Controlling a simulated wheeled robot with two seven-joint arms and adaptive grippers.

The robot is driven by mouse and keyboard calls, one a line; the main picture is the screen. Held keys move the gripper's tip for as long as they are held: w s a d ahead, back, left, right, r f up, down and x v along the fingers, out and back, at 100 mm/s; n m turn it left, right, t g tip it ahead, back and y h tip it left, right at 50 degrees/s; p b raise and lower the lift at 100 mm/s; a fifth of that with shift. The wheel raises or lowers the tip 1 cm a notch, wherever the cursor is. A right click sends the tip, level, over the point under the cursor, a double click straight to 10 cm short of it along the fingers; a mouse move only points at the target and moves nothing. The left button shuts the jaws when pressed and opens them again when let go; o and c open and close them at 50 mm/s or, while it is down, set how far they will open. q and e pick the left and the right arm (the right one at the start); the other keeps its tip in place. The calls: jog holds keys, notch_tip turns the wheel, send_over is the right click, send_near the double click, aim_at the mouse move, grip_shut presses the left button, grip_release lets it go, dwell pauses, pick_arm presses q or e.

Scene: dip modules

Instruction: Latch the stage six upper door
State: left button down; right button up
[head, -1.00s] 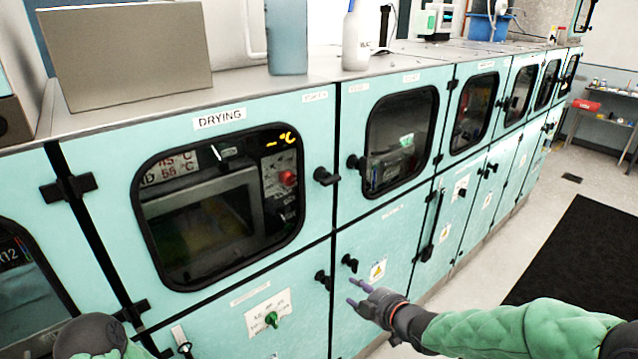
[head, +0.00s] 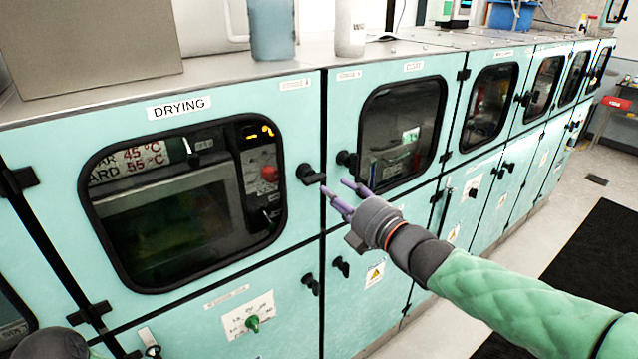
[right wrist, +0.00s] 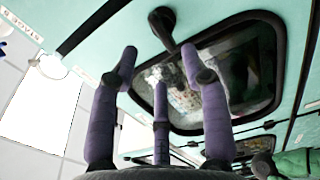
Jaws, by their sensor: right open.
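The upper door labelled DRYING (head: 292,118) has a wide dark window and appears flush with the cabinet front. I cannot read its small stage label clearly. Its black handle (head: 311,175) is at the right edge, lying roughly level toward the seam. My right gripper (head: 335,194), with purple fingers, is open and empty just right of and slightly below that handle. Its fingers point left, and I see no clear contact. In the right wrist view, the spread fingers (right wrist: 160,80) are near a black handle (right wrist: 162,25) beside a window, seemingly the neighbouring door's.
The neighbouring upper door (head: 345,110) has its own black handle (head: 346,160) close by. Lower doors carry smaller handles (head: 310,284). A box (head: 90,45) and bottles (head: 272,30) stand on the cabinet top. Open floor (head: 560,215) and a black mat (head: 590,270) lie to the right.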

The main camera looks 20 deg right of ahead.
aim_at(317, 180)
jog(key=x, duration=0.7)
jog(key=shift+f+b, duration=0.1)
jog(key=shift+b, duration=0.3)
grip_shut()
